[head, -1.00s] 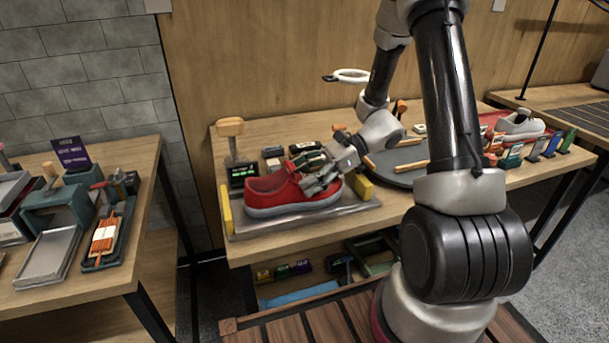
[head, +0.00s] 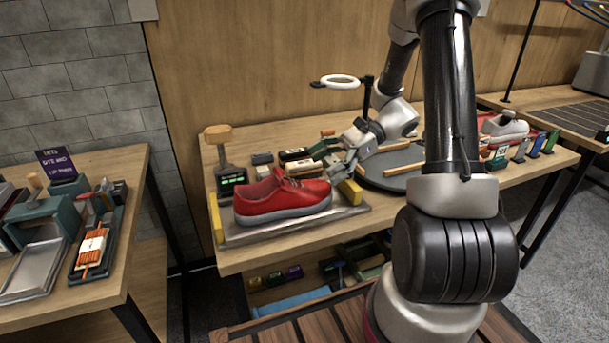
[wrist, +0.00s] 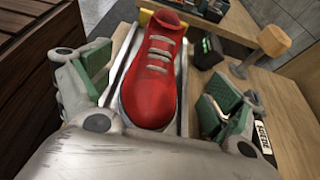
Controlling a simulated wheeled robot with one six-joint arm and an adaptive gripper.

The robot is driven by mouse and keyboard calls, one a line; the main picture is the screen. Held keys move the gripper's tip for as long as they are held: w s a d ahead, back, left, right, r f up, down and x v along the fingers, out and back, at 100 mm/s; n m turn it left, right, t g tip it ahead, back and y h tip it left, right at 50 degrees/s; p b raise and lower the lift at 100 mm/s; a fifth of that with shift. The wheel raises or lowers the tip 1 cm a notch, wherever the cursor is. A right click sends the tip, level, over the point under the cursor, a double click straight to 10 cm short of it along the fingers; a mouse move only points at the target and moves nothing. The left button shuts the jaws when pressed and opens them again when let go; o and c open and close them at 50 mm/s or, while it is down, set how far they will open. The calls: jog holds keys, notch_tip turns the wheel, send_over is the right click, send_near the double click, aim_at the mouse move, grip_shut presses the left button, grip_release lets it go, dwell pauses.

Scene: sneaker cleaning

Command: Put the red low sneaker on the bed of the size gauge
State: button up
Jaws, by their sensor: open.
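The red low sneaker (head: 282,196) rests upright on the grey metal bed of the size gauge (head: 240,236), between its yellow end blocks (head: 351,191). Its toe points right in the head view. In the wrist view the sneaker (wrist: 153,75) lies between my gripper's two wide-apart fingers with green pads, and the bed (wrist: 187,90) shows along its sides. My gripper (head: 335,163) is open and empty, just behind and right of the toe, apart from the shoe. The shoe hides much of the bed.
A green-lit display with a wooden-topped post (head: 218,134) stands behind the gauge's left end. Small boxes (head: 298,155) lie behind the shoe. A dark round turntable (head: 395,168) with wooden bars is to the right. A left bench holds a brush tray (head: 92,246).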

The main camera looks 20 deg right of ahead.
jog(key=v, duration=0.2)
jog(key=shift+d+r, duration=0.1)
jog(key=shift+d, duration=0.2)
jog(key=s+d+r+n+t+h, duration=0.2)
jog(key=s+r+n+h, duration=0.4)
jog(key=s+n, duration=0.3)
jog(key=s+d+r+n+t+h, duration=0.2)
jog(key=s+r+n+h, duration=0.5)
jog(key=s+r+n, duration=0.1)
jog(key=shift+s+d+r+n, duration=0.2)
jog(key=shift+s+n, duration=0.3)
jog(key=shift+s, duration=0.55)
